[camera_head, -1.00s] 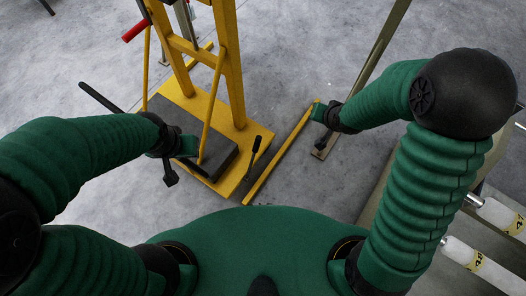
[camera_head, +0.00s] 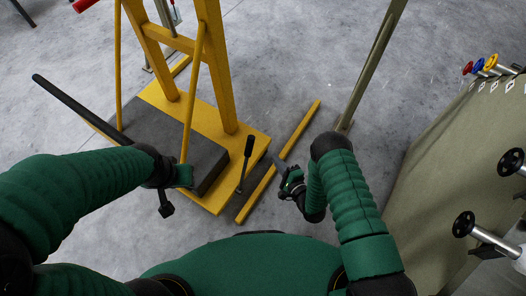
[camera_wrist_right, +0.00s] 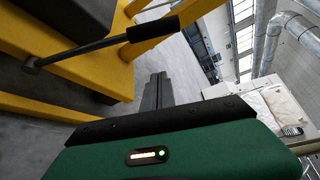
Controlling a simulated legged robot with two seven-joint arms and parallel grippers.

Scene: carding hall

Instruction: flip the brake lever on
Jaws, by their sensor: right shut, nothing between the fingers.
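The brake lever (camera_head: 249,150) is a thin dark rod with a black grip. It stands up, slightly tilted, from the front right of a yellow machine base (camera_head: 252,143). In the right wrist view the lever's grip (camera_wrist_right: 153,29) is large, at the upper left, with its rod running down-left. My right gripper (camera_head: 281,164) is to the right of the lever, apart from it. Its fingers (camera_wrist_right: 157,88) are shut together and empty.
A yellow bar (camera_head: 278,163) lies along the floor right of the base, by my right gripper. An olive post (camera_head: 372,68) rises behind. A long black bar (camera_head: 75,107) sticks out at left. An olive cabinet (camera_head: 440,170) with knobs stands at right.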

